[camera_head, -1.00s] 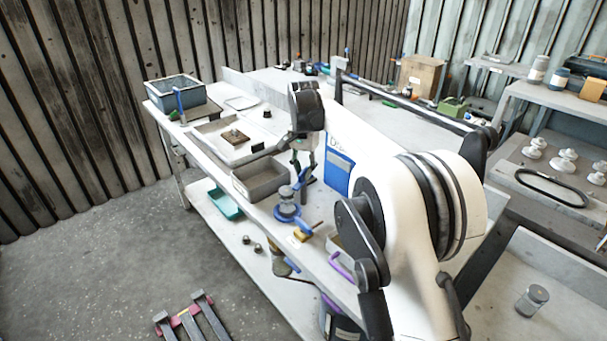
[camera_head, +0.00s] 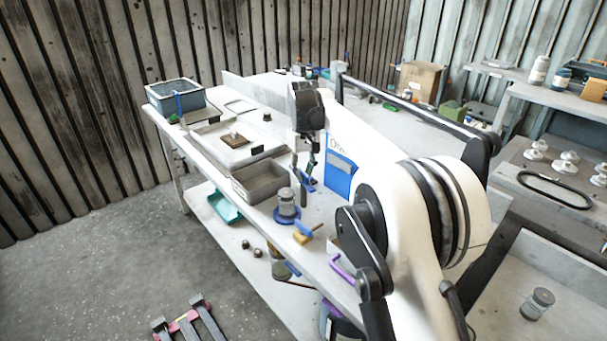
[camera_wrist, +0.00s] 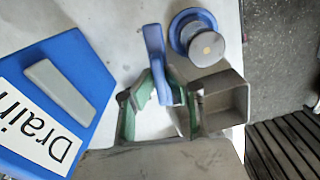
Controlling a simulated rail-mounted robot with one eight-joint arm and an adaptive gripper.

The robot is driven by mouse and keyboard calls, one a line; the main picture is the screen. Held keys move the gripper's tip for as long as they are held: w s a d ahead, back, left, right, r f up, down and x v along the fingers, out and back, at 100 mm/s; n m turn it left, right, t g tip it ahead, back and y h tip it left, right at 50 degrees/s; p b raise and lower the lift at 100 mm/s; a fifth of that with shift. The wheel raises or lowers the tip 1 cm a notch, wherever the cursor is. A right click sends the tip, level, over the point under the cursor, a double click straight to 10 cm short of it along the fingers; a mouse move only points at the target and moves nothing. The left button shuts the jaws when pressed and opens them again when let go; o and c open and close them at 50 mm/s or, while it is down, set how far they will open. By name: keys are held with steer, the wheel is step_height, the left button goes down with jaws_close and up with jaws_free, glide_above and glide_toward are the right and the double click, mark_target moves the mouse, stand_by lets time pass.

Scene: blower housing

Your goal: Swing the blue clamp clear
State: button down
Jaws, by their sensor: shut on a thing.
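The blue clamp (camera_wrist: 154,48) shows in the wrist view as an upright blue bar between the green-padded fingers of my gripper (camera_wrist: 160,98). My gripper is shut on the clamp. In the head view my gripper (camera_head: 309,165) is low over the bench, and a part of the clamp (camera_head: 308,182) shows just below it; the rest is hidden. The grey cylindrical housing on a round blue base (camera_head: 287,204) stands beside the clamp, with its top uncovered. In the wrist view the housing (camera_wrist: 206,46) is right of the clamp and apart from it.
A grey open bin (camera_head: 259,182) stands close to the housing; it also shows in the wrist view (camera_wrist: 236,98). A blue "Drain" board (camera_head: 341,178) stands near my gripper on the other side. A yellow-and-blue tool (camera_head: 303,236) lies near the bench's front edge.

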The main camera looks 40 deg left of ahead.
steer(key=shift+n, duration=1.1)
steer(key=c, duration=1.8)
jaws_free()
steer(key=shift+r, duration=0.1)
step_height(320, 180, up, 12)
steer(key=shift+f, duration=0.1)
